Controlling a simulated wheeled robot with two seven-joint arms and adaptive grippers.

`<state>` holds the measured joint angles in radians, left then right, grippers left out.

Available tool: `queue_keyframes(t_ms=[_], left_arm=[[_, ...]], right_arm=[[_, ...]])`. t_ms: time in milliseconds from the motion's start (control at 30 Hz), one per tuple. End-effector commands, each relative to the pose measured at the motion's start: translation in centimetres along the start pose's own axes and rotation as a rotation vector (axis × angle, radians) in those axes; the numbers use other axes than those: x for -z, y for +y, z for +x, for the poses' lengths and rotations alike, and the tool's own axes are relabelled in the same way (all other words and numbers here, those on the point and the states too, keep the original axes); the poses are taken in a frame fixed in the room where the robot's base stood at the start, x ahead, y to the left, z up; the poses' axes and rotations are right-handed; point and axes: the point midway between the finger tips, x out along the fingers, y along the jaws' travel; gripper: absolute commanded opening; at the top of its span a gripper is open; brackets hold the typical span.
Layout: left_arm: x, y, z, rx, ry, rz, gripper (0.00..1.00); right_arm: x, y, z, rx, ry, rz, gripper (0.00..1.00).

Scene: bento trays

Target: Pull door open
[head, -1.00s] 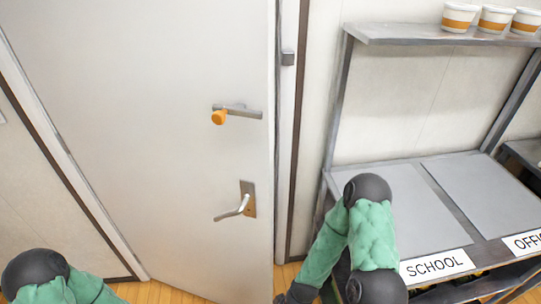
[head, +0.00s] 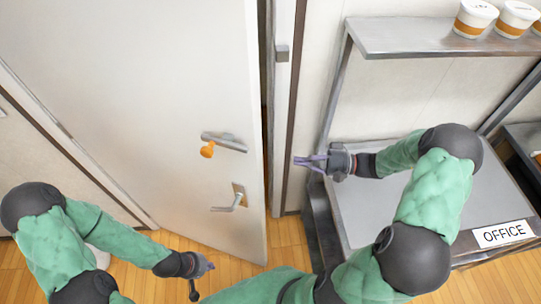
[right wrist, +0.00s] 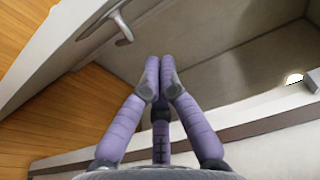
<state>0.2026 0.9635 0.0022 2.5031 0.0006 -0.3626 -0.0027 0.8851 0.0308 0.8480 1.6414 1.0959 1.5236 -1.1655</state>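The white door (head: 140,90) stands ajar in the head view, with a dark gap along its right edge. It has an upper lever handle (head: 225,141) with an orange knob (head: 207,151), and a lower silver lever (head: 232,203). My right gripper (head: 300,161) is to the right of the door edge, in front of the frame, apart from both handles. In the right wrist view its purple fingers (right wrist: 161,75) come together at the tips with nothing between them. A handle (right wrist: 120,25) shows beyond them. My left gripper (head: 209,267) is low in front of the door, its fingers barely visible.
A metal shelf rack (head: 400,44) stands right of the door, with white and orange cups (head: 474,17) on top. The wooden floor (head: 285,235) is clear by the door.

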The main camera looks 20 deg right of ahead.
Motion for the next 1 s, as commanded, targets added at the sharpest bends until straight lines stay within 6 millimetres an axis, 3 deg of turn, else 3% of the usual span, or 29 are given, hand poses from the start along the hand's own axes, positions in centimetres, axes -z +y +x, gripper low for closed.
queue_keyframes(t_ms=[167,600,800,1000], left_arm=[[-0.1,0.0,0.0,0.0,-0.002,0.0,0.0],[-0.1,0.1,-0.2,0.0,-0.001,0.0,0.0],[0.0,0.2,-0.5,0.0,-0.001,0.0,0.0],[-0.1,0.2,-0.5,0.0,-0.001,0.0,0.0]], right_arm=[[-0.1,-0.1,1.9,0.005,-0.003,-0.003,0.0],[-0.1,-0.1,10.0,0.002,-0.006,-0.001,0.0],[-2.7,-0.1,10.5,0.002,-0.001,0.0,0.0],[-3.9,0.0,10.8,0.001,-0.001,0.0,0.0]])
